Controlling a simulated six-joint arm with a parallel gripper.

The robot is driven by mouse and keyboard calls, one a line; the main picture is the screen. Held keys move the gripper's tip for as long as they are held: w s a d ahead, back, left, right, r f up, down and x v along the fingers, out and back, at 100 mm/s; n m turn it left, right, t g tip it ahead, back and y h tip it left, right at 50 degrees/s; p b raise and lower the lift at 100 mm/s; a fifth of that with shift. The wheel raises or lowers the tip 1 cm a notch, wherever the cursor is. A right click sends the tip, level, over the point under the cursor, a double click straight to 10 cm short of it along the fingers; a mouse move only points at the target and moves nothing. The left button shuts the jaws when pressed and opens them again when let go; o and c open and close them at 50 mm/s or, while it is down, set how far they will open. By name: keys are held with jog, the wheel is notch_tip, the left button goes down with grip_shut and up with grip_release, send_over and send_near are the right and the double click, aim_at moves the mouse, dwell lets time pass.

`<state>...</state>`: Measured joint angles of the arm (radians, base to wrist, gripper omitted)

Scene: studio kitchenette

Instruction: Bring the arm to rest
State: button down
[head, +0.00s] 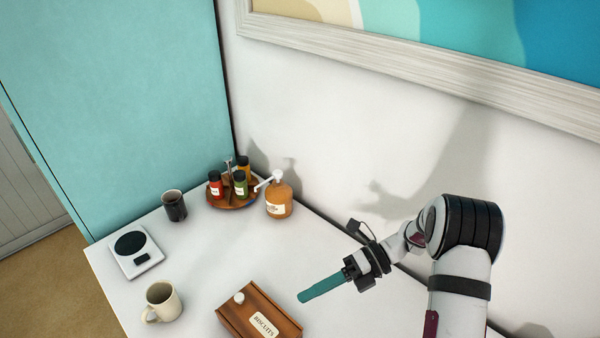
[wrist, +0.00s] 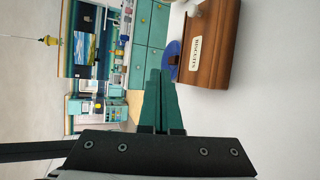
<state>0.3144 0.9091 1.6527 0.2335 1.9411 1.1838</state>
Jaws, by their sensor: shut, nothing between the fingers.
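My gripper (head: 303,297) has long teal fingers and is shut with nothing between them. In the head view it is held up in the air at the right, pointing left, beside the wooden biscuits box. In the wrist view the teal fingers (wrist: 160,78) lie together and point away toward the room. My white arm with black bands comes in from the lower right of the head view.
A wooden biscuits box (head: 283,325) with a white knob stands at the table front; it also shows in the wrist view (wrist: 213,50). A cream mug (head: 163,303), scale (head: 150,259), dark cup (head: 174,206), spice tray (head: 217,201) and pump bottle (head: 279,203) stand left and behind.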

jog(key=s+r+n+h, duration=0.5)
jog(key=s+r+n, duration=0.3)
jog(key=s+n, duration=0.15)
jog(key=s+d+r+n+t+h, duration=0.1)
jog(key=s+d+n+t+h, duration=0.2)
jog(key=s+n, duration=0.9)
jog(key=n+t+h, duration=0.1)
jog(key=n+h, duration=0.2)
jog(key=shift+s+d+h, duration=0.15)
jog(key=shift+s+h, duration=0.05)
jog(key=shift+h, duration=0.1)
